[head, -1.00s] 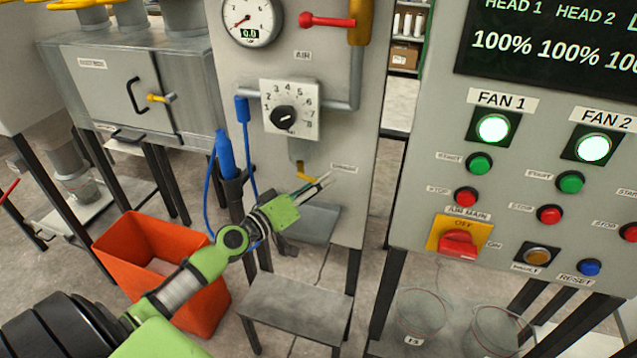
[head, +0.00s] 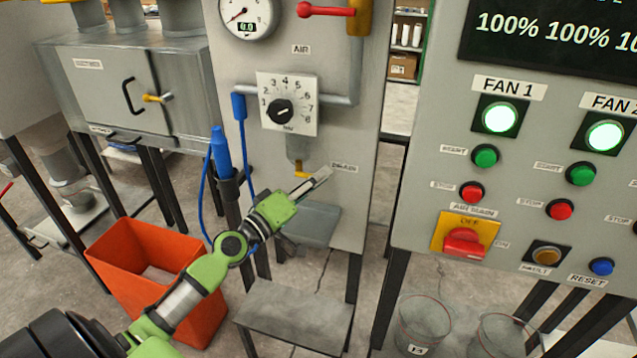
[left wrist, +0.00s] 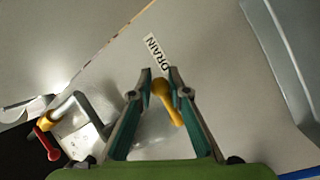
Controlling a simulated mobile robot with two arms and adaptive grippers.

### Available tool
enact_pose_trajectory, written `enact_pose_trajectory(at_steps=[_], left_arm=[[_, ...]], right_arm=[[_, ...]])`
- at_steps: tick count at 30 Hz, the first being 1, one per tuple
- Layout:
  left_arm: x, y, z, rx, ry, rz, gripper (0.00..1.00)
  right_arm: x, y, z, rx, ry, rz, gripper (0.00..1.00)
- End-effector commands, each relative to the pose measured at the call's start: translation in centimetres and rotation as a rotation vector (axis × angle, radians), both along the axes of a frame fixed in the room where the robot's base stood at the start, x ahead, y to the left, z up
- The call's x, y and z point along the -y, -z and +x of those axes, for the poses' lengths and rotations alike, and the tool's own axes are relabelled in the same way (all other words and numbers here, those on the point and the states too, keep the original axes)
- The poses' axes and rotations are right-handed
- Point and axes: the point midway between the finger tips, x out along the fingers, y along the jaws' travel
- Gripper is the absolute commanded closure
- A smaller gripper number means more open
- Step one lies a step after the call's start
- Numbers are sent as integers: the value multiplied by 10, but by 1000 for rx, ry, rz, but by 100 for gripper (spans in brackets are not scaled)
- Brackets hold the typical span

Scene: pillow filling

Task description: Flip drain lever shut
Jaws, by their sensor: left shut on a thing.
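The drain lever is a small yellow handle (head: 302,174) below the grey drain fitting (head: 299,148) on the panel. The DRAIN label (head: 343,168) is just to its right. My left gripper (head: 322,176) reaches up to the lever from below and partly hides it in the head view. In the left wrist view the yellow lever (left wrist: 166,98) lies between the two fingers of my left gripper (left wrist: 160,75), which is shut on it. The DRAIN label (left wrist: 157,52) shows just beyond the fingertips. My right gripper is in neither view.
A dial (head: 282,111) and a pressure gauge (head: 246,16) are above the fitting. A red air lever (head: 325,11) is at the top. A blue pen-like tool (head: 221,152) hangs left. An orange bin (head: 150,265) stands below. The fan control panel (head: 425,195) is on the right.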

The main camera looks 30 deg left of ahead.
Motion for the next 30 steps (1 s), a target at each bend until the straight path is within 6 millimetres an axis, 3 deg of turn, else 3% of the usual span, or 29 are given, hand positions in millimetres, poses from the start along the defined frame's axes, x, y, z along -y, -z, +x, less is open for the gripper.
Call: enact_pose_trajectory(at_steps=[2, 3, 4, 5, 17, 23, 30], left_arm=[[-2, -5, 1, 8, -4, 3, 100], [-2, -5, 1, 9, -5, 4, 76], [-2, -5, 1, 9, -5, 4, 68], [-2, -5, 1, 9, -5, 4, 66], [-1, 0, -4, 1, -2, 2, 66], [-7, 4, -34, 1, -5, 0, 66], [-17, 9, -84, 2, -5, -2, 66]], right_arm=[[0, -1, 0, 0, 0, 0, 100], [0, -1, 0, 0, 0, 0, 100], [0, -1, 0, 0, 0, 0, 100], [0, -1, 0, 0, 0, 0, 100], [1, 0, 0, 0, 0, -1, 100], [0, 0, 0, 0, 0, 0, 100], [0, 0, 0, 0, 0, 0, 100]])
